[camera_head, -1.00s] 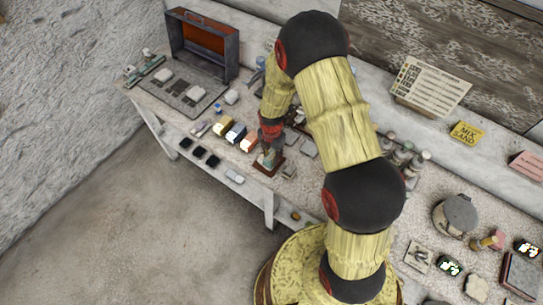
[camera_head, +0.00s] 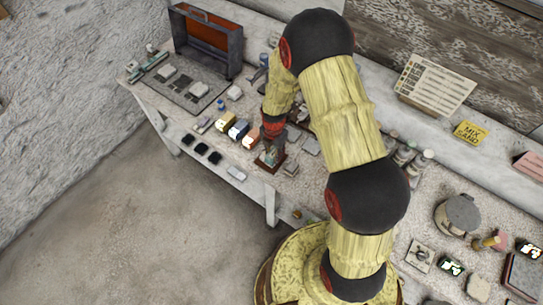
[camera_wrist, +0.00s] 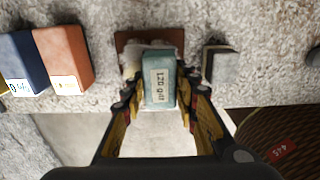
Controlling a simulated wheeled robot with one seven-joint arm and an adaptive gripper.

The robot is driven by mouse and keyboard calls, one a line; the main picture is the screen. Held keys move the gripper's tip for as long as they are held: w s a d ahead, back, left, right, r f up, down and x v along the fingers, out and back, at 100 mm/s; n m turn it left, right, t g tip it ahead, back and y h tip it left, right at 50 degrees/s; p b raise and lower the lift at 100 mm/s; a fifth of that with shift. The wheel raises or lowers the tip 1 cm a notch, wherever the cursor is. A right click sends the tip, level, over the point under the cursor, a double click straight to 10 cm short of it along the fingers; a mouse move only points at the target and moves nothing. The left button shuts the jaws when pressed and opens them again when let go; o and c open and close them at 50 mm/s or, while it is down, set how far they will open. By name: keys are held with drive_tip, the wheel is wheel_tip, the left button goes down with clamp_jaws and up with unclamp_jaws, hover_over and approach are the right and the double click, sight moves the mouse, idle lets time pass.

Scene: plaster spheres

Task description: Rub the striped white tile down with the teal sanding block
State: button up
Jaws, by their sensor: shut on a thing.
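My gripper (camera_wrist: 159,95) is shut on the teal sanding block (camera_wrist: 159,90), which has a pale label reading "120 grit". In the head view my gripper (camera_head: 271,150) is low over the brown board (camera_head: 262,165) near the front edge of the bench. In the wrist view a whitish piece (camera_wrist: 130,68), likely the tile, shows on the brown board (camera_wrist: 126,38) beyond and beside the block. The block covers most of it, so I cannot make out stripes or whether the two touch.
In the wrist view an orange-brown block (camera_wrist: 66,60) and a dark blue block (camera_wrist: 24,62) stand to the left. A grey block (camera_wrist: 222,68) lies close on the right. In the head view an open case (camera_head: 205,45) stands at the back left. Jars (camera_head: 405,153) stand right of my arm.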

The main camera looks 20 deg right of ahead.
drive_tip(key=shift+w+d+f, duration=0.1)
drive_tip(key=shift+w+d, duration=0.2)
drive_tip(key=shift+d, duration=0.2)
drive_tip(key=shift+w+d, duration=0.25)
drive_tip(key=shift+d, duration=0.25)
drive_tip(key=shift+s+a, duration=0.6)
drive_tip(key=shift+a, duration=0.3)
drive_tip(key=shift+s+a, duration=0.55)
drive_tip(key=shift+a, duration=0.3)
drive_tip(key=shift+w+d+b, duration=0.15)
drive_tip(key=shift+w+d, duration=0.5)
drive_tip(key=shift+d, duration=0.25)
drive_tip(key=shift+w+d+b, duration=0.15)
drive_tip(key=shift+w+d, duration=0.45)
drive_tip(key=shift+d, duration=0.25)
drive_tip(key=shift+r, duration=0.2)
drive_tip(key=shift+s+a+r+p, duration=0.6)
drive_tip(key=shift+s+a+r, duration=0.1)
drive_tip(key=shift+a, duration=0.2)
drive_tip(key=shift+w, duration=0.1)
drive_tip(key=shift+w, duration=0.1)
drive_tip(key=shift+w+a+f+b, duration=0.1)
drive_tip(key=shift+w+a+b, duration=0.1)
drive_tip(key=shift+w+a, duration=0.25)
drive_tip(key=shift+w+a+f+b, duration=0.1)
drive_tip(key=shift+w+a+b, duration=0.15)
drive_tip(key=shift+w, duration=0.4)
